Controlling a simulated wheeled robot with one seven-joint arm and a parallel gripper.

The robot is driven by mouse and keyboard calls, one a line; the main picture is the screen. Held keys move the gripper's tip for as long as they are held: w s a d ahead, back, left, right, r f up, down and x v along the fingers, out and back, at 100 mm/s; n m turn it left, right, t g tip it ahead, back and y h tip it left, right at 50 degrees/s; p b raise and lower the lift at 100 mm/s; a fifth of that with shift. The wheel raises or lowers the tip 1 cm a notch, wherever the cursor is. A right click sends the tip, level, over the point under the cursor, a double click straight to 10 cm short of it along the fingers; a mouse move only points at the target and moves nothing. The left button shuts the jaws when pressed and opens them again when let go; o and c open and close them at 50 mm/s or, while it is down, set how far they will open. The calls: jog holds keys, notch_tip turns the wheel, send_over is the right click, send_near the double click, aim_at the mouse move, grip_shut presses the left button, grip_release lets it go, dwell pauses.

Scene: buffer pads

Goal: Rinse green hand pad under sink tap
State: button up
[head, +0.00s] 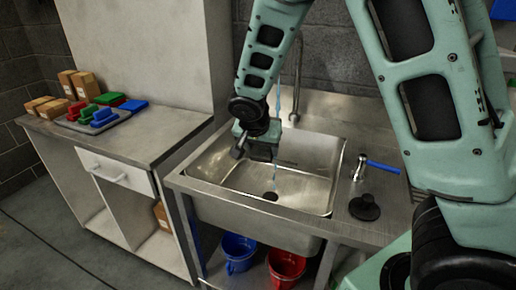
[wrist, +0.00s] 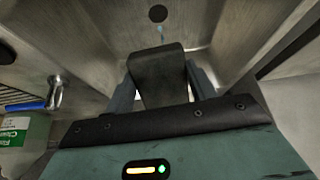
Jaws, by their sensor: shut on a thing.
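My gripper (head: 262,150) hangs over the steel sink basin (head: 315,165), shut on a dark block-like pad. In the wrist view the pad (wrist: 160,75) sits between my two fingers (wrist: 160,88); it looks dark grey, and no clear green shows on it. The tap (head: 297,85) stands behind the basin. The tap's blue lever (head: 383,166) is on the right of the sink.
A grey tray (head: 72,125) on the left counter (head: 150,135) holds red, green and blue pads beside several brown boxes (head: 50,106). A black round piece (head: 364,208) sits right of the basin. Blue (head: 238,252) and red (head: 286,266) buckets stand underneath. A green-labelled bottle (wrist: 20,132) is at the wrist view's left.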

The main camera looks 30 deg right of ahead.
jog(key=shift+w+d+p, duration=0.5)
jog(key=shift+w+d, duration=0.95)
jog(key=shift+d, duration=0.15)
jog(key=shift+w+d+p, duration=0.5)
jog(key=shift+w+d, duration=0.95)
jog(key=shift+d, duration=0.15)
dwell(1.5)
jog(key=s+a+b, duration=0.6)
jog(key=a, duration=0.1)
jog(key=shift+s+a+f, duration=0.15)
jog(key=shift+s, duration=0.2)
jog(key=shift+s+a, duration=0.55)
jog(key=shift+s, duration=0.05)
